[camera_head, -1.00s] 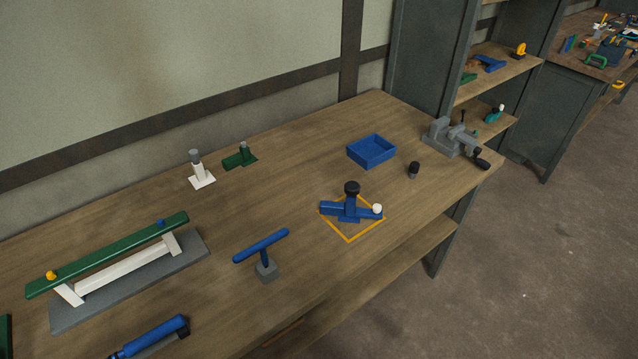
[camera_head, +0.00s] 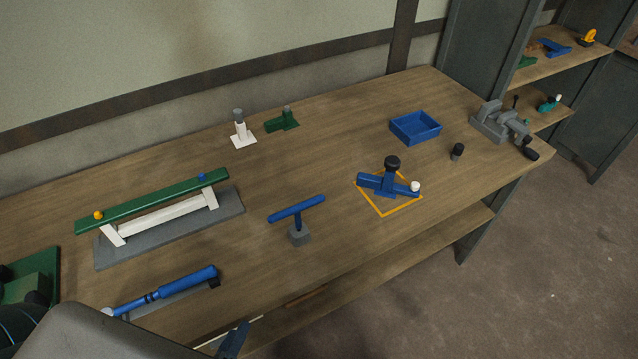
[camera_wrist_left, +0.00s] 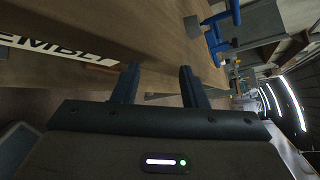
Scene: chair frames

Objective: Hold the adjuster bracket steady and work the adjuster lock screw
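A blue bracket (camera_head: 378,182), which looks like the adjuster bracket, stands inside an orange square outline on the bench. It has a black knob (camera_head: 392,163) on top and a white knob (camera_head: 415,187) at its right end. I cannot tell which knob is the lock screw. My left gripper (camera_head: 235,341) enters at the bottom edge of the head view, at the bench's front edge, well apart from the bracket. In the left wrist view its two fingers (camera_wrist_left: 157,72) are spread with nothing between them. My right gripper is not in view.
A blue T-shaped piece on a grey block (camera_head: 298,209) stands between my left gripper and the bracket. A blue cylinder (camera_head: 180,286) and a green-topped rail (camera_head: 150,202) lie left. A blue tray (camera_head: 416,127), a black-capped peg (camera_head: 457,152) and a grey vise (camera_head: 495,122) are behind right.

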